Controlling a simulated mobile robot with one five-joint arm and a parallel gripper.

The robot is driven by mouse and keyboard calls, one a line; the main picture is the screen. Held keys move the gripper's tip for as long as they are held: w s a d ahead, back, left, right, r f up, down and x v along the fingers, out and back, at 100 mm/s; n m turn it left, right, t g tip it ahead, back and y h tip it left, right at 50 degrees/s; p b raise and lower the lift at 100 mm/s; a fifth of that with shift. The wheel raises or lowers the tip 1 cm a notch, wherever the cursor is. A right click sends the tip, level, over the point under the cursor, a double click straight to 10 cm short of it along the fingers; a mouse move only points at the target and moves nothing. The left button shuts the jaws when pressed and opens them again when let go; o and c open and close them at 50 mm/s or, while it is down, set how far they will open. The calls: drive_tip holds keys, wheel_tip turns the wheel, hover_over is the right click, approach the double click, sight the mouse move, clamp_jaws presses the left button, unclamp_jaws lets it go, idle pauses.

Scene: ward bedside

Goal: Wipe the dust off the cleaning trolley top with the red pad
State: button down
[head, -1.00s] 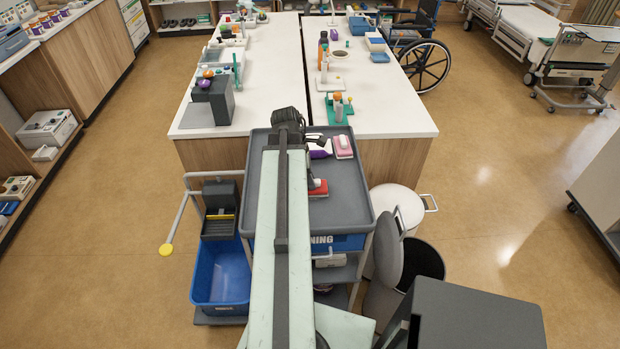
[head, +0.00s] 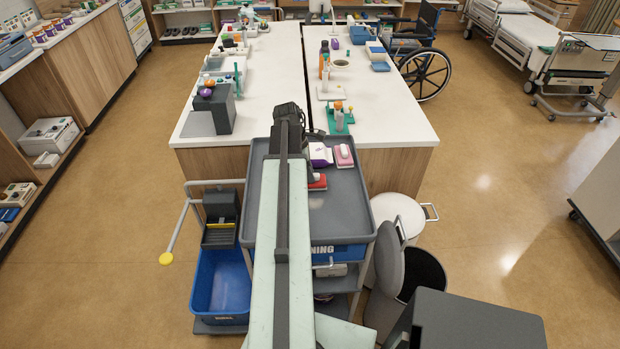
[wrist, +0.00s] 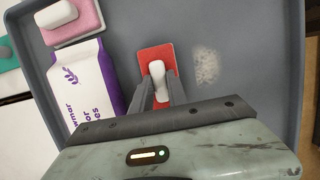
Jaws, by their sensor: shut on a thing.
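The grey trolley top (head: 345,215) lies under my arm in the head view. In the wrist view my gripper (wrist: 158,92) is shut on the white grip of the red pad (wrist: 148,58). The pad lies flat on or just above the trolley top; I cannot tell which. A pale dust patch (wrist: 206,66) is just right of the pad in the wrist view, apart from it. In the head view the red pad (head: 317,182) shows partly past my arm, which hides the gripper.
A white and purple packet (wrist: 85,85) and a pink pad with a white grip (wrist: 75,18) lie left of the red pad in the wrist view. The trolley top has a raised rim (wrist: 294,70). A blue bucket (head: 220,285) stands left of the trolley, bins (head: 400,210) right.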

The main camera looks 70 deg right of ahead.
drive_tip(key=shift+w+d, duration=0.2)
drive_tip(key=shift+d, duration=0.35)
drive_tip(key=shift+r, duration=0.15)
wheel_tip(320, 180, up, 6)
drive_tip(key=p, duration=0.6)
wheel_tip(320, 180, up, 3)
drive_tip(key=p, duration=0.3)
drive_tip(key=shift+f, duration=0.2)
